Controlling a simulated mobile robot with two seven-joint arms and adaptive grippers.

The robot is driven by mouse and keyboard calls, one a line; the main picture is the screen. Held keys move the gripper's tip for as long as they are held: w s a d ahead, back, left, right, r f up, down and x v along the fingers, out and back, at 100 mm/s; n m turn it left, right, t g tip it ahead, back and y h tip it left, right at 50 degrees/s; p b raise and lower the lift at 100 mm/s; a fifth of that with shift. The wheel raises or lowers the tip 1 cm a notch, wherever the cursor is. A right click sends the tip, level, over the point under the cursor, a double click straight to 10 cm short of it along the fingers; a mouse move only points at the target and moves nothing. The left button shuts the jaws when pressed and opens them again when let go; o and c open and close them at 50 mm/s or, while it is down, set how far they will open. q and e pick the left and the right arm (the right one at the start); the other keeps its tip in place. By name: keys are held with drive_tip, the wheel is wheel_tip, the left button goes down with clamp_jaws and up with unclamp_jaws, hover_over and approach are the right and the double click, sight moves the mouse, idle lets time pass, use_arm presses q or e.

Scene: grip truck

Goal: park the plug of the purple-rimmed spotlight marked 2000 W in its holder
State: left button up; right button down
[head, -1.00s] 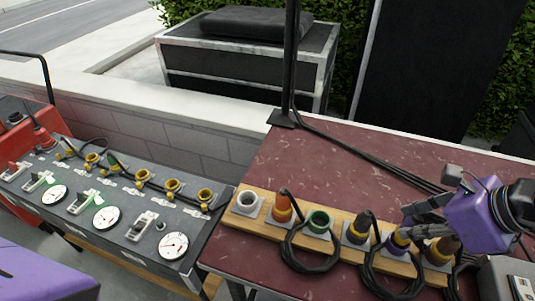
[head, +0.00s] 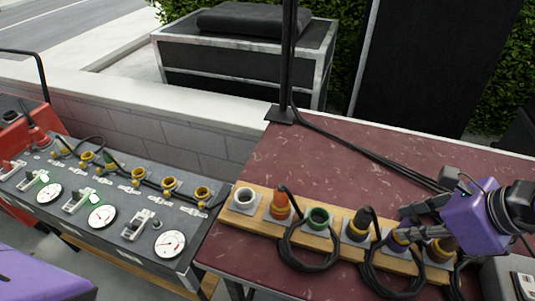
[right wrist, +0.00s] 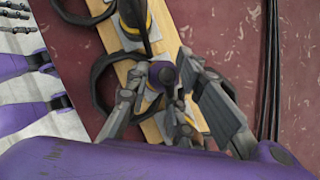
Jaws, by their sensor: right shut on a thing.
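A wooden board (head: 262,215) on the dark red table carries a row of holders with coloured rims. My right gripper (head: 404,226) reaches in from the right over the purple-marked plug (head: 400,237) near the right end of the row. In the right wrist view the fingers (right wrist: 163,88) stand on both sides of this plug (right wrist: 164,73), shut on it. A yellow band shows below its purple top. The fingers hide much of its lower part, and I cannot tell how deep it sits in its holder. No spotlight or 2000 W mark is readable. My left gripper is out of view.
Orange (head: 280,206), black (head: 358,225) and brown (head: 440,249) plugs stand on the board. The white (head: 244,198) and green (head: 318,217) holders look empty. Looped black cables hang over the board's front. A grey panel (head: 120,215) with gauges and yellow sockets is left.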

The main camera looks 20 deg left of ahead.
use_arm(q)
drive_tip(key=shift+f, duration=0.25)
use_arm(e)
drive_tip(key=shift+f, duration=0.3)
drive_tip(key=c, duration=1.5)
unclamp_jaws()
drive_tip(key=shift+o, duration=0.2)
drive_tip(key=o, duration=0.3)
drive_tip(key=shift+o, duration=0.2)
drive_tip(key=shift+r, duration=0.1)
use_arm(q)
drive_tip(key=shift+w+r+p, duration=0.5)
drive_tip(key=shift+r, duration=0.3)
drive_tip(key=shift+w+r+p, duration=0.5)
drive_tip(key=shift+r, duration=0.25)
use_arm(e)
drive_tip(key=shift+r, duration=2.45)
